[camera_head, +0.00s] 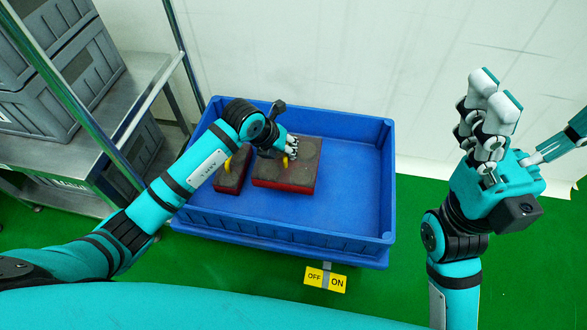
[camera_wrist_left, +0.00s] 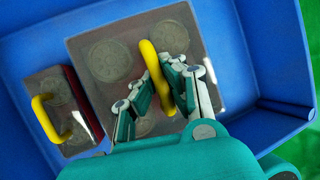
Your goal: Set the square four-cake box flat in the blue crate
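The square four-cake box (camera_head: 301,159) lies with its brown top up inside the blue crate (camera_head: 345,236), near the crate's middle. It has red sides and looks flat. In the left wrist view its top (camera_wrist_left: 88,38) shows round cakes and a yellow handle (camera_wrist_left: 150,57). My left gripper (camera_wrist_left: 161,84) has its fingers close on both sides of this handle and looks shut on it. The head view (camera_head: 290,150) shows this hand over the box. My right gripper (camera_head: 496,95) is raised, empty, right of the crate, with its fingertips apart.
A smaller red box (camera_head: 231,172) with a yellow handle lies in the crate, left of the square box. The crate's right part is bare. A metal shelf (camera_head: 140,75) with grey crates (camera_head: 55,110) stands at left.

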